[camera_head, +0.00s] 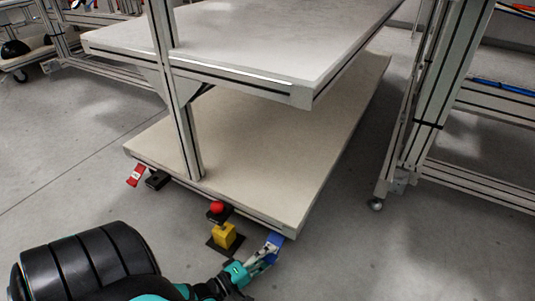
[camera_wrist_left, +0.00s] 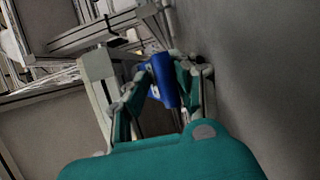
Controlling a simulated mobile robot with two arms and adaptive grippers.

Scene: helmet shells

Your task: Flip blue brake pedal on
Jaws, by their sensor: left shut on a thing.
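The blue brake pedal (camera_head: 273,241) sits at the near corner of the cart's lower shelf (camera_head: 290,190), low by the floor. My left gripper (camera_head: 262,258) reaches in from the bottom left and is shut on the pedal. In the left wrist view the blue pedal (camera_wrist_left: 163,80) lies between the two fingers (camera_wrist_left: 158,92), with fingers touching it on both sides. The pedal's lower mount is partly hidden by the gripper. My right gripper is not in view.
A red pedal (camera_head: 135,175) is at the cart's left corner. Another metal rack (camera_head: 430,130) stands at right. The grey floor between is clear.

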